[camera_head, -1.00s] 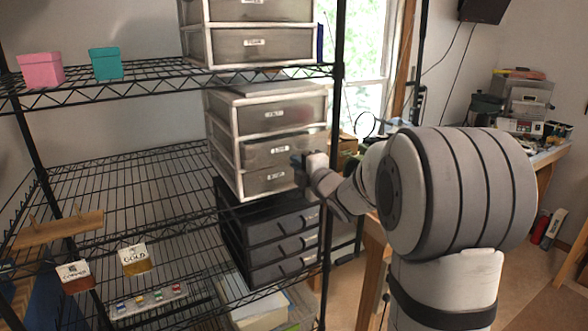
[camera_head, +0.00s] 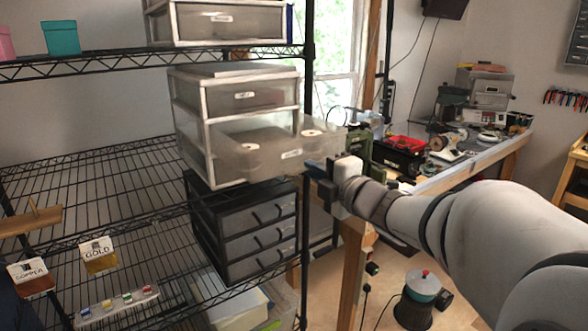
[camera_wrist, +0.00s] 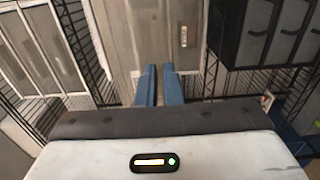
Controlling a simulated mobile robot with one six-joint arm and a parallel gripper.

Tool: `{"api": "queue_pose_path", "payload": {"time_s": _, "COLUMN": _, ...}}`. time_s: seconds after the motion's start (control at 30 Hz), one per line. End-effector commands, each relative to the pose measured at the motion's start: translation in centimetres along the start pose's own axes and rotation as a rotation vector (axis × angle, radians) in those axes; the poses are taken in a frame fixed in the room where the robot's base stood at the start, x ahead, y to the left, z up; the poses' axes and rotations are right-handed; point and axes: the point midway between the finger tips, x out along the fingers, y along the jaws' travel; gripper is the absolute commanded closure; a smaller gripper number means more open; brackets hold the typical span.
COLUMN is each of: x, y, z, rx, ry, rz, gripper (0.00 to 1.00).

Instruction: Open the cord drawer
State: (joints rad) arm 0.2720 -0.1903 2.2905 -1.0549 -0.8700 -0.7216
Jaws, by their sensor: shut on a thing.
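The white drawer unit (camera_head: 180,140) stands on the middle wire shelf. One of its clear drawers (camera_head: 268,158), below the top one, is pulled out toward the right front. Two round spool-like things (camera_head: 250,146) show in it. Its small front label is too blurred to read, so I cannot tell if it says cord. My gripper (camera_head: 314,170) is at the right end of the pulled-out drawer's front, shut on its edge or handle. The wrist view shows the blue fingers (camera_wrist: 160,84) against the drawer front (camera_wrist: 150,30); the exact contact is hidden.
The top drawer (camera_head: 245,96) of the unit is closed. A black drawer unit (camera_head: 250,235) stands below. A black shelf post (camera_head: 307,90) rises close to the open drawer. A workbench (camera_head: 480,150) with tools is at the right. Floor shows at the lower right.

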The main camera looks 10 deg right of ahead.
Motion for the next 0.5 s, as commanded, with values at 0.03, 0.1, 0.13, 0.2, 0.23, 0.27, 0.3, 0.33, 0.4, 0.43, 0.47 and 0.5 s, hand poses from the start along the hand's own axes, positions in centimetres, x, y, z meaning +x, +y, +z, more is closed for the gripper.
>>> {"api": "queue_pose_path", "payload": {"time_s": 0.03, "x": -0.05, "y": -0.09, "z": -0.07, "rx": 0.001, "ry": 0.000, "rz": -0.002, "gripper": 1.00}}
{"api": "queue_pose_path", "payload": {"time_s": 0.1, "x": -0.03, "y": -0.08, "z": -0.19, "rx": 0.001, "ry": 0.002, "rz": -0.002, "gripper": 1.00}}
{"api": "queue_pose_path", "payload": {"time_s": 0.13, "x": -0.01, "y": -0.07, "z": -0.23, "rx": 0.001, "ry": 0.003, "rz": -0.002, "gripper": 1.00}}
{"api": "queue_pose_path", "payload": {"time_s": 0.2, "x": 0.04, "y": -0.06, "z": -0.30, "rx": 0.001, "ry": 0.004, "rz": -0.002, "gripper": 1.00}}
{"api": "queue_pose_path", "payload": {"time_s": 0.23, "x": 0.06, "y": -0.05, "z": -0.33, "rx": 0.001, "ry": 0.005, "rz": -0.002, "gripper": 1.00}}
{"api": "queue_pose_path", "payload": {"time_s": 0.27, "x": 0.08, "y": -0.05, "z": -0.36, "rx": 0.001, "ry": 0.005, "rz": -0.002, "gripper": 1.00}}
{"api": "queue_pose_path", "payload": {"time_s": 0.3, "x": 0.10, "y": -0.05, "z": -0.40, "rx": 0.001, "ry": 0.006, "rz": -0.002, "gripper": 1.00}}
{"api": "queue_pose_path", "payload": {"time_s": 0.33, "x": 0.12, "y": -0.04, "z": -0.43, "rx": 0.001, "ry": 0.006, "rz": -0.002, "gripper": 1.00}}
{"api": "queue_pose_path", "payload": {"time_s": 0.4, "x": 0.15, "y": -0.03, "z": -0.48, "rx": 0.001, "ry": 0.007, "rz": -0.001, "gripper": 0.90}}
{"api": "queue_pose_path", "payload": {"time_s": 0.43, "x": 0.16, "y": -0.03, "z": -0.51, "rx": 0.001, "ry": 0.008, "rz": -0.001, "gripper": 0.87}}
{"api": "queue_pose_path", "payload": {"time_s": 0.47, "x": 0.17, "y": -0.03, "z": -0.53, "rx": 0.001, "ry": 0.008, "rz": -0.001, "gripper": 0.85}}
{"api": "queue_pose_path", "payload": {"time_s": 0.5, "x": 0.18, "y": -0.02, "z": -0.56, "rx": 0.001, "ry": 0.009, "rz": -0.001, "gripper": 0.82}}
